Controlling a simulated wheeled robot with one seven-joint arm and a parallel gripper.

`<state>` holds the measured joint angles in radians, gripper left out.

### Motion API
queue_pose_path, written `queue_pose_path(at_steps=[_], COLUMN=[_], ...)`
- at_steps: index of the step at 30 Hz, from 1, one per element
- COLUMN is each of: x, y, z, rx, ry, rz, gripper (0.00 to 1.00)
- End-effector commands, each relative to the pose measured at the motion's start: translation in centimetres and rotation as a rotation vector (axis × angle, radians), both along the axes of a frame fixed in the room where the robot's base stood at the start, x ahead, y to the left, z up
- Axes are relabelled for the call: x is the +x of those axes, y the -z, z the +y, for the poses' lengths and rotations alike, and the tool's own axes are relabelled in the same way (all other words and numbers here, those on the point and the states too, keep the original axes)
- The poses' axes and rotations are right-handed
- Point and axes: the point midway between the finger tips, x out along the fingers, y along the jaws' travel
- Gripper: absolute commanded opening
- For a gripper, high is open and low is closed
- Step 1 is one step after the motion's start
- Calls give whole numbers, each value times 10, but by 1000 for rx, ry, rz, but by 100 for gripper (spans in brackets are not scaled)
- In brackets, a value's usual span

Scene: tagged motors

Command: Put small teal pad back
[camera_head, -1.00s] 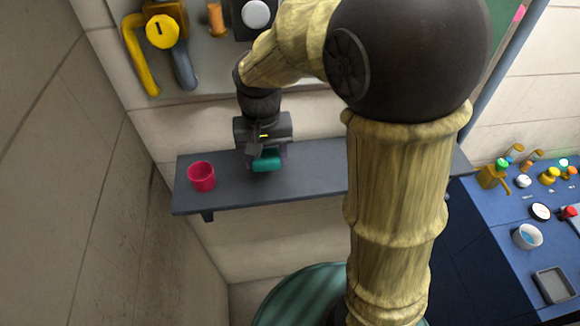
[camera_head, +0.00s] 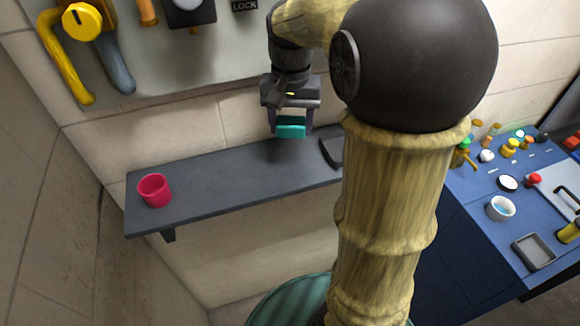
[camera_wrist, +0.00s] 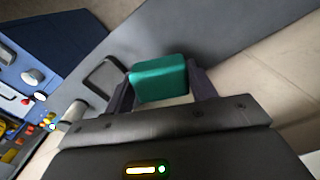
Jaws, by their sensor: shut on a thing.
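The small teal pad (camera_head: 291,127) is a block held between the fingers of my gripper (camera_head: 291,124), above the dark grey wall shelf. In the wrist view the teal pad (camera_wrist: 158,79) sits between the two dark fingers of my gripper (camera_wrist: 160,84), which touch its sides. The shelf (camera_head: 225,178) shows bare grey surface under and left of the gripper. A dark shallow tray (camera_head: 331,150) lies on the shelf just right of the gripper, partly hidden by my arm. The tray also shows in the wrist view (camera_wrist: 103,75), left of the pad.
A red cup (camera_head: 154,190) stands near the shelf's left end. A wall panel (camera_head: 180,70) with a yellow valve (camera_head: 82,21) hangs above. A blue workbench (camera_head: 470,205) with several small items and a small grey tray (camera_head: 534,251) is at right. The middle of the shelf is clear.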

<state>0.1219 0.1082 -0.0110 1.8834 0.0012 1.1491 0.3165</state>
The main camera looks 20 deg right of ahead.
Motion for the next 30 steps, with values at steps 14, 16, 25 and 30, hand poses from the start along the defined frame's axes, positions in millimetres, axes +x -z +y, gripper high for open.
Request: queue_pose_path(at_steps=[14,16,25,30], x=[-1,-1,0,0], y=[27,41,63,63], z=[1,1,1,1], rx=[1,1,0,0], ry=[-1,-1,-1,-2], rz=[6,7,-1,0], gripper=[34,34,34,34])
